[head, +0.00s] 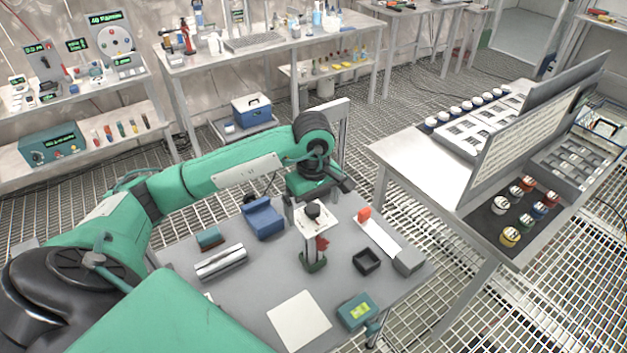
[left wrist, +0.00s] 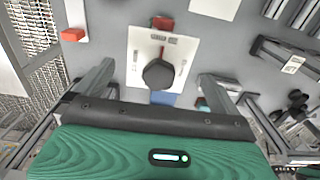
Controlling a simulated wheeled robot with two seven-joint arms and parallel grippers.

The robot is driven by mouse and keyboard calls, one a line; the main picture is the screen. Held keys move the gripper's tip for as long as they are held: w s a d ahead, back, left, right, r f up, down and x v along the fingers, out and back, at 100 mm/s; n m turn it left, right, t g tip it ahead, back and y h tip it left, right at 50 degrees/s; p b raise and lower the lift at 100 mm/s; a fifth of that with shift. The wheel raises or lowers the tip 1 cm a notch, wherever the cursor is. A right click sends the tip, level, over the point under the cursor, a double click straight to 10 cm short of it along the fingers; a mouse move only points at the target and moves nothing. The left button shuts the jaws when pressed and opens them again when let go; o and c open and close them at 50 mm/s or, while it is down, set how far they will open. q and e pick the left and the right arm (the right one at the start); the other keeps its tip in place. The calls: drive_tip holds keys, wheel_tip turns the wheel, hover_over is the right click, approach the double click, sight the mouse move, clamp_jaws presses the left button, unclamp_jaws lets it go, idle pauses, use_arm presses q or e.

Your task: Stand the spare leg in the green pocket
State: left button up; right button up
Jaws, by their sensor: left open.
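The plate (left wrist: 140,62) and knob (left wrist: 158,75) also show from above in the left wrist view. My left gripper (head: 318,193) is open and empty, above and behind the knob; its fingers (left wrist: 155,85) lie apart on either side of the plate. Silver bars (head: 220,262) lie on the left of the table. I cannot tell for certain which piece is the spare leg.
On the grey table (head: 250,292) are a blue block (head: 262,218), a black square tray (head: 366,262), a white strip (head: 380,238) with a red end, a white sheet (head: 298,320) and a teal device (head: 357,312). A steel bench (head: 430,175) stands at right.

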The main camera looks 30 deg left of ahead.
use_arm(q)
wheel_tip(320, 180, up, 11)
drive_tip(key=b, duration=0.1)
idle(0.3)
